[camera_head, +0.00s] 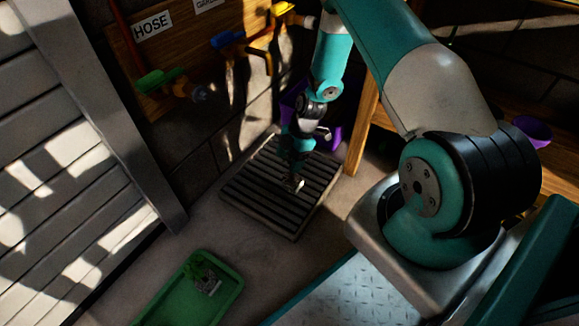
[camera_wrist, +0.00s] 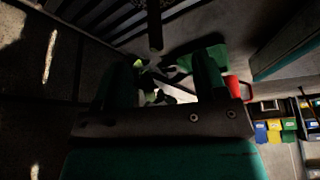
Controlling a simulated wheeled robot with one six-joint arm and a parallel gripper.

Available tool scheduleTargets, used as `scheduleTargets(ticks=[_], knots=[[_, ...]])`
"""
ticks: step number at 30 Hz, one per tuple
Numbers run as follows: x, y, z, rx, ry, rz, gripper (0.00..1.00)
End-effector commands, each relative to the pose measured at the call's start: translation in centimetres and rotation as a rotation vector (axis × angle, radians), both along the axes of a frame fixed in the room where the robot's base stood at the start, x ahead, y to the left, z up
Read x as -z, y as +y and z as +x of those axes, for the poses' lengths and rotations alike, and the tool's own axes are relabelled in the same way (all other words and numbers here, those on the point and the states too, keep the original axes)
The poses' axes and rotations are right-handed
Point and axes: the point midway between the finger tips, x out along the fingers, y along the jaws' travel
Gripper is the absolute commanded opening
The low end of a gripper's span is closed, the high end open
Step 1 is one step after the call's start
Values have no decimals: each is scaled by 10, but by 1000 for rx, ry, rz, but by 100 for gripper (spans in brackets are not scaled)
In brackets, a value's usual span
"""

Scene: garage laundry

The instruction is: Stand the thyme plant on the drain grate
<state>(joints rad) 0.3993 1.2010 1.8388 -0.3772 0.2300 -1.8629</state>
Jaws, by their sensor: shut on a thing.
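My gripper (camera_head: 292,180) points down over the slatted drain grate (camera_head: 245,205) in the head view. It is shut on a small pale and green thing, which looks like the thyme plant (camera_head: 294,185); it is dark and mostly hidden. In the wrist view, pale and green parts of the plant (camera_wrist: 154,95) show between the two fingers of my gripper (camera_wrist: 163,85). The held thing is low over the grate's middle; I cannot tell whether it touches the slats. The grate shows dark at the top of the wrist view (camera_wrist: 98,18).
A green tray (camera_head: 222,303) on the floor in front of the grate holds another small plant (camera_head: 206,278). A purple container (camera_head: 332,137) stands behind the grate, near a wooden bench leg (camera_head: 364,120). Hose taps hang on the wall. Bare floor lies left of the grate.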

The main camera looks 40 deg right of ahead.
Motion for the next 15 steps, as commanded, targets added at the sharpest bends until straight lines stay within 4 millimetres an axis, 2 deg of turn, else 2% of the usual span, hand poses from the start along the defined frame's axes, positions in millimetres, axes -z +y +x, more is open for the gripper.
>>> scheduleTargets(ticks=[1, 3, 14, 15], knots=[[15, 0, 0, 0, 0, 0, 21], [24, 0, 0, 0, 0, 0, 21], [26, 0, 0, 0, -1, 0, 21], [26, 0, 0, 0, -1, -1, 72]])
